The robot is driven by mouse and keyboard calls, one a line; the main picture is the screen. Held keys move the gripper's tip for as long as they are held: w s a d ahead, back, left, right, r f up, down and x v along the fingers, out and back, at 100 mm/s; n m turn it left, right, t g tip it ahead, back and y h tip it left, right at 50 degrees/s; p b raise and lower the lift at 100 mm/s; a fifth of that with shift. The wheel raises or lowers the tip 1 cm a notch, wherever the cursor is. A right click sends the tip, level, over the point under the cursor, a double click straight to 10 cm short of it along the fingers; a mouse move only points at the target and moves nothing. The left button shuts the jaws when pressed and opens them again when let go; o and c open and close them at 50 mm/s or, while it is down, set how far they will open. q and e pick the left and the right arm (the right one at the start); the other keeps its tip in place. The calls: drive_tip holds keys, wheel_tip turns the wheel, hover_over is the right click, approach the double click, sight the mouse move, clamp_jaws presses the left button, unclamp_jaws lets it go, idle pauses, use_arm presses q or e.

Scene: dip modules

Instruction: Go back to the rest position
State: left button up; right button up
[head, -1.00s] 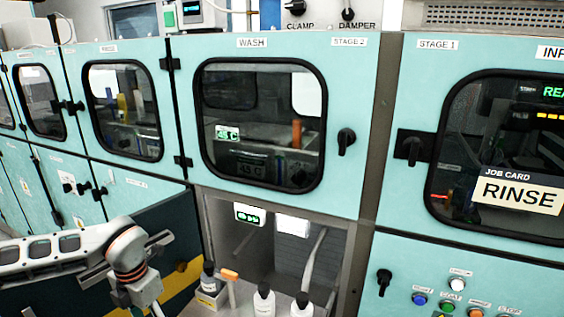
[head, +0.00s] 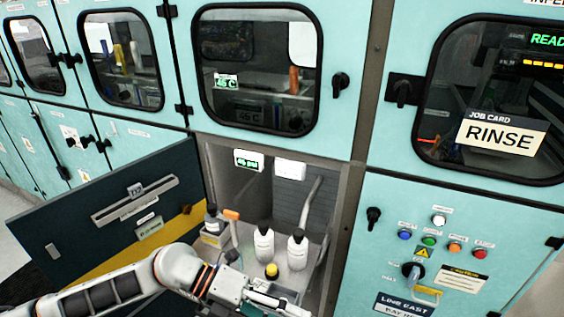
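My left arm comes in along the bottom edge from the left. Its gripper (head: 272,301) is low in the picture, in front of the open lower bay (head: 340,215), and partly cut off by the frame's bottom edge. I cannot tell whether its fingers are open or shut, and I see no object clearly held in it. A small bottle or knob with a yellow top (head: 271,271) shows just behind it. My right gripper is not in view.
Two white bottles (head: 264,245) (head: 297,250) and an orange-handled tool (head: 232,215) stand in the bay. The dark lower door (head: 100,210) hangs open at left. The RINSE panel (head: 502,135) and a button panel (head: 428,241) are at right.

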use_arm(q)
drive_tip(key=w+d+r+n+t+h, duration=0.4)
drive_tip(key=r+n+t+h, duration=0.35)
drive_tip(key=n, duration=0.25)
drive_tip(key=w+a+f+n+t+y, duration=0.6)
drive_tip(key=a+f+n+t+y, duration=0.4)
drive_tip(key=n, duration=0.6)
drive_tip(key=s+a+f+n+g+y, duration=0.2)
drive_tip(key=s+a+f+n+y, duration=0.2)
drive_tip(key=s+a+f, duration=0.3)
drive_tip(key=s+a+f+n+g+y, duration=0.2)
drive_tip(key=s+a+f+n+y, duration=0.2)
drive_tip(key=f, duration=0.9)
drive_tip(key=s+a+n, duration=0.1)
drive_tip(key=s+a, duration=0.2)
drive_tip(key=a, duration=0.2)
drive_tip(key=shift+a+f+n, duration=0.4)
